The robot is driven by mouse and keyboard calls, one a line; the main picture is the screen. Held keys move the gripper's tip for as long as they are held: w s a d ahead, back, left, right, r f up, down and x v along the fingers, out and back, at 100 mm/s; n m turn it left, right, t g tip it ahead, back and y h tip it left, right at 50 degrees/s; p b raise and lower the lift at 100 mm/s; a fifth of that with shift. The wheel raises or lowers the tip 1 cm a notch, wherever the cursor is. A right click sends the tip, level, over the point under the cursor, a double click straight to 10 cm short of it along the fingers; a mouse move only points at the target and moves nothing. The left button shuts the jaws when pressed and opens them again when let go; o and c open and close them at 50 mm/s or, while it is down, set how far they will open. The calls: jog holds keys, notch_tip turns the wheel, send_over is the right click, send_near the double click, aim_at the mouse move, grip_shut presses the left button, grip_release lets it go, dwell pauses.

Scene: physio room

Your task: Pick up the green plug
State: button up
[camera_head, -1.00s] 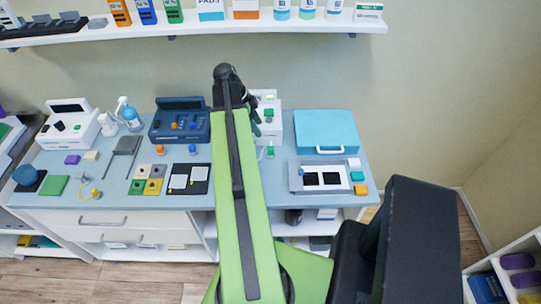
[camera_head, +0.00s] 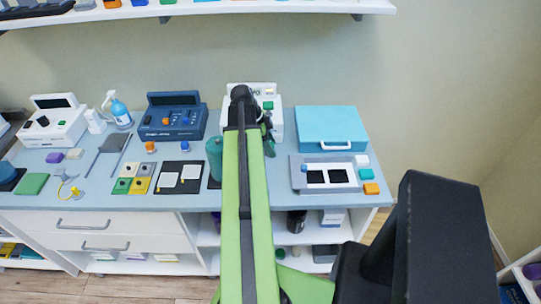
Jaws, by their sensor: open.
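A small green piece, apparently the green plug (camera_head: 270,150), shows on the counter just right of my arm, in front of the white device (camera_head: 275,118). My arm hides part of this area, so its outline is hard to make out. My gripper (camera_head: 266,135) is beyond the end of my green arm, largely hidden by it. Its dark fingers show close above the green piece in the picture. I cannot tell whether they touch it. My gripper is open and holds nothing that I can see.
An orange plug (camera_head: 150,147) and a blue plug (camera_head: 204,147) stand to the left. A teal cylinder (camera_head: 214,155) is close left of my arm. A grey panel (camera_head: 325,172) and turquoise case (camera_head: 330,128) lie right. A shelf (camera_head: 240,9) runs above.

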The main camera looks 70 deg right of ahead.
jog(key=c, duration=1.1)
jog(key=shift+o, duration=0.2)
jog(key=shift+p, duration=0.3)
